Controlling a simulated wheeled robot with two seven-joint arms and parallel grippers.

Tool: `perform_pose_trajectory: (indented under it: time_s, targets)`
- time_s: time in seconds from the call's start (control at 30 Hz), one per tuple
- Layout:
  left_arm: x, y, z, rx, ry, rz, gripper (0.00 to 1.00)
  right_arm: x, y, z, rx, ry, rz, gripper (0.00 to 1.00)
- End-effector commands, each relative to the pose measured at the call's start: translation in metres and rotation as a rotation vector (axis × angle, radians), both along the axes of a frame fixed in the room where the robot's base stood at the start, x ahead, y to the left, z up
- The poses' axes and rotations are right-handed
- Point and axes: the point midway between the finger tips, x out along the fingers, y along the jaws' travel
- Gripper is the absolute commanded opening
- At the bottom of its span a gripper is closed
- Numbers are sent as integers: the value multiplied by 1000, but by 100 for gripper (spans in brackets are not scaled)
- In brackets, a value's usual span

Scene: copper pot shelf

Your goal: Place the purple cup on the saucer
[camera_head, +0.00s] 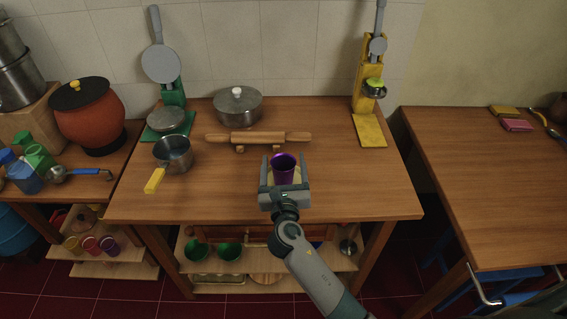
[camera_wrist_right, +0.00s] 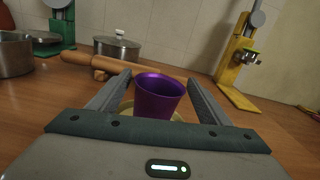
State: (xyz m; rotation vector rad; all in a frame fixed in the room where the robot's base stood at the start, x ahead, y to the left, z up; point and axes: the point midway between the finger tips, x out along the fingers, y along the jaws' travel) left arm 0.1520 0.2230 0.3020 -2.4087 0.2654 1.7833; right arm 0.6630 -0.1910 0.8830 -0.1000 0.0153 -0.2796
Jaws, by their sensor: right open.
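The purple cup (camera_head: 283,168) stands upright on a pale yellowish saucer (camera_head: 297,178) on the middle table. The cup also shows in the right wrist view (camera_wrist_right: 158,97), with the saucer's rim (camera_wrist_right: 181,117) just visible below it. My right gripper (camera_head: 284,174) is open, with one finger on each side of the cup; in the wrist view there are gaps between the fingers and the cup. The gripper hides most of the saucer. My left gripper is not in view.
A wooden rolling pin (camera_head: 258,137) lies on its stand behind the cup. A saucepan with a yellow handle (camera_head: 173,155) stands to the left, a lidded pot (camera_head: 237,106) at the back, and a yellow press (camera_head: 370,95) at the back right. The table's right front is clear.

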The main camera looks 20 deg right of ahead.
Motion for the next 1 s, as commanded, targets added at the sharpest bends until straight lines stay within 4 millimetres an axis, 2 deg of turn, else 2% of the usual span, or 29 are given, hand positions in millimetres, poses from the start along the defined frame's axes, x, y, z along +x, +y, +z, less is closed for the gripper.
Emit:
perform_pose_trajectory:
  time_s: [0.13,0.27,0.7,0.83,1.0]
  targets:
    - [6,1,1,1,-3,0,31,-1,0,3,1,0,0,72]
    - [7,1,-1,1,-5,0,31,-13,4,1,1,0,1,72]
    - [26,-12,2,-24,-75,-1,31,-85,25,1,2,1,1,72]
    - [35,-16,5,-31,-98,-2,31,-102,29,1,1,0,0,72]
    - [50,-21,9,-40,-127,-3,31,-113,33,2,1,0,0,72]
